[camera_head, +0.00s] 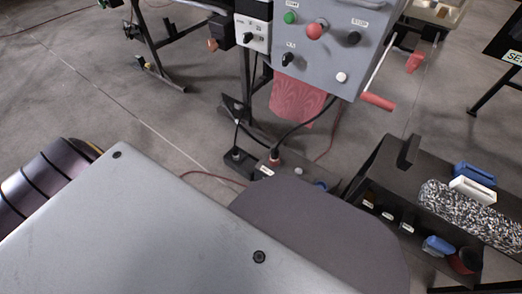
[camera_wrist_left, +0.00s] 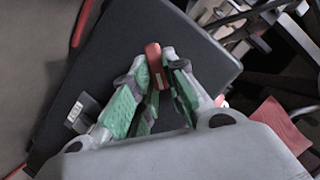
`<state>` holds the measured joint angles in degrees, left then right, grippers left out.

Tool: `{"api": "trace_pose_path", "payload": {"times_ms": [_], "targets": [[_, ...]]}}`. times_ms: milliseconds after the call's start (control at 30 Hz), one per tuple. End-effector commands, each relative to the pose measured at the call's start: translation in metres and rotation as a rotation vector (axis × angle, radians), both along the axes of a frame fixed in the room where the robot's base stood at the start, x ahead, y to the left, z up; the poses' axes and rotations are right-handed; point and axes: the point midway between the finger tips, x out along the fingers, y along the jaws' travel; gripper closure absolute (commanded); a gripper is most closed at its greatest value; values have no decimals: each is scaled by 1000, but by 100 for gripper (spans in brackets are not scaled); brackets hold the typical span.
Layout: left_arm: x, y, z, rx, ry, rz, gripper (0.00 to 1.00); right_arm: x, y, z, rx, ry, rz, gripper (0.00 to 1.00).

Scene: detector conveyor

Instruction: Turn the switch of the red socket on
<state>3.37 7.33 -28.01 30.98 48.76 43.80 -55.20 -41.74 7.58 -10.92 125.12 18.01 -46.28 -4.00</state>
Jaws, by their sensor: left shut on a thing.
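The head view does not show this gripper. My right gripper is in neither view.
A grey control box (camera_head: 322,58) with a green button, a red button and black knobs stands behind the socket block. A red-handled crank (camera_head: 378,101) juts from its right. A dark bin (camera_head: 392,165) with several items is at the right. Open floor lies left.

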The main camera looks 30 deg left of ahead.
Motion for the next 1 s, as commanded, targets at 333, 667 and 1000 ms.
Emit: {"api": "trace_pose_path", "payload": {"times_ms": [333,667,1000], "targets": [[5,0,3,0,-7,0,100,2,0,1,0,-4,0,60],[4,-1,2,0,-6,0,64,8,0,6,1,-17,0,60],[1,-1,2,0,-2,0,64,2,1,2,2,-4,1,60]]}}
